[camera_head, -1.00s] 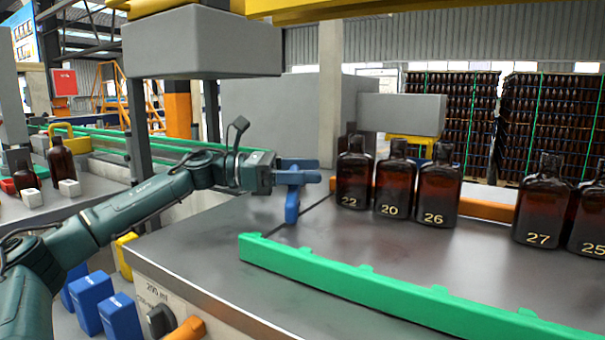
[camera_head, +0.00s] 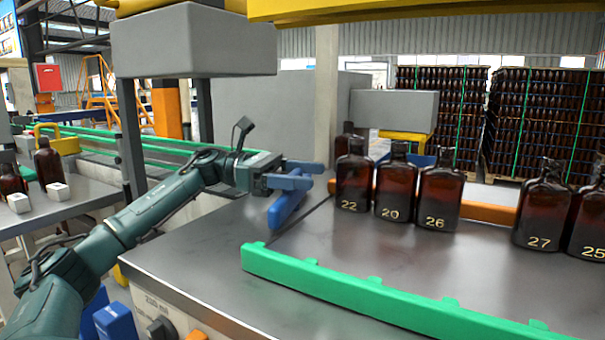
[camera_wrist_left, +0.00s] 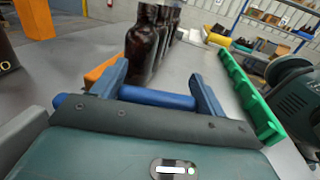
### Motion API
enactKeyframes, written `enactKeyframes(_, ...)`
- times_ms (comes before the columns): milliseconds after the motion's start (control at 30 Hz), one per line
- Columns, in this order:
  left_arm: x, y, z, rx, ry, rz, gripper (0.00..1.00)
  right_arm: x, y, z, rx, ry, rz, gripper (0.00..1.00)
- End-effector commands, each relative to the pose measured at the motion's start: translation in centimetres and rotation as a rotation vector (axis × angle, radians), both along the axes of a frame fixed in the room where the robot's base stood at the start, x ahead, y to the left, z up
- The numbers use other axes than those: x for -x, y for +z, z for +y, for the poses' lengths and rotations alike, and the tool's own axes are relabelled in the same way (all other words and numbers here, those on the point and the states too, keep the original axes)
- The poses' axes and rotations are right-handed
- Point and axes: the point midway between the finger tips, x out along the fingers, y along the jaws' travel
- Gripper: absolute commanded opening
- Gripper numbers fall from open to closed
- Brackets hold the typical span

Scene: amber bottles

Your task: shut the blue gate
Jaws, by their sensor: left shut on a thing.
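The blue gate (camera_head: 286,209) is a short bar low over the metal table, left of the bottles, slanting from lower left to upper right. My left gripper (camera_head: 300,176) is shut on it, and its fingers hide part of the bar. In the left wrist view the gate (camera_wrist_left: 157,97) shows as a blue bar across the space between the two fingers of my left gripper (camera_wrist_left: 165,85). A dark seam in the table runs beside the gate. My right gripper is in neither view.
Amber bottles 22 (camera_head: 354,180), 20 (camera_head: 396,185) and 26 (camera_head: 439,195) stand right of the gate. Bottle 27 (camera_head: 542,210) stands farther right. An orange rail (camera_head: 487,213) runs behind them. A green toothed rail (camera_head: 370,295) edges the front. The table between is clear.

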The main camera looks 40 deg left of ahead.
Motion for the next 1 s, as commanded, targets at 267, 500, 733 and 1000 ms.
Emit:
enactKeyframes(267,0.0,0.3,0.1,0.005,0.004,-0.002,0.82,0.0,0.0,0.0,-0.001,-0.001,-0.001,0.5)
enactKeyframes(500,0.0,0.3,0.0,0.003,0.002,-0.001,0.82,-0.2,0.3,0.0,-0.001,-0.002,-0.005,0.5)
enactKeyframes(733,0.0,3.6,0.0,0.002,0.002,-0.004,0.82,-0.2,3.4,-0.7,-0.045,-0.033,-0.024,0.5)
enactKeyframes(1000,0.0,8.5,0.1,0.004,0.003,-0.003,0.82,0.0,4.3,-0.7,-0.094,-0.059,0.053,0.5)
